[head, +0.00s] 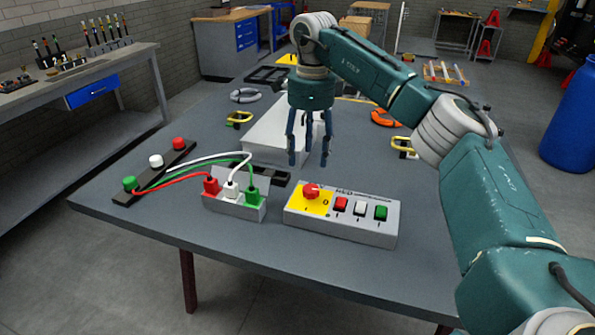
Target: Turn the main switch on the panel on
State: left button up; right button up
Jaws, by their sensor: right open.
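The panel (347,230) is a light grey box near the front of the grey table. On its left part, a red rotary main switch (311,192) sits on a yellow plate. Red, white and green push buttons (361,208) stand in a row to its right. My right gripper (308,160) points down with its fingers apart and empty. In the picture it is above and behind the main switch, not touching it. The switch's exact angle is too small to tell. My left gripper is not in view.
Left of the panel, a socket box (235,206) holds red, white and green plugs with cables. The cables run to a dark strip (155,172) with coloured knobs. A white block (270,140) lies behind the gripper.

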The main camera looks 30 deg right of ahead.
aim_at(312, 188)
jog(key=shift+s+d+f, duration=0.25)
jog(key=shift+s+f, duration=0.25)
jog(key=shift+f, duration=0.15)
jog(key=shift+s+d+f, duration=0.25)
jog(key=shift+s+f, duration=0.25)
jog(key=shift+f, duration=0.1)
jog(key=f, duration=0.1)
jog(key=f+p, duration=0.1)
jog(key=f, duration=0.1)
jog(key=shift+w+f, duration=0.2)
jog(key=shift+f, duration=0.05)
notch_tip(312, 188, down, 4)
jog(key=shift+w+r, duration=0.1)
jog(key=shift+r, duration=0.1)
jog(key=shift+a, duration=0.1)
jog(key=shift+c, duration=1.3)
jog(key=c, duration=0.4)
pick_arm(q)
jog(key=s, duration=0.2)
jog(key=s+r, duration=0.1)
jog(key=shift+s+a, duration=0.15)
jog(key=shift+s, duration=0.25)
pick_arm(e)
jog(key=c, duration=0.5)
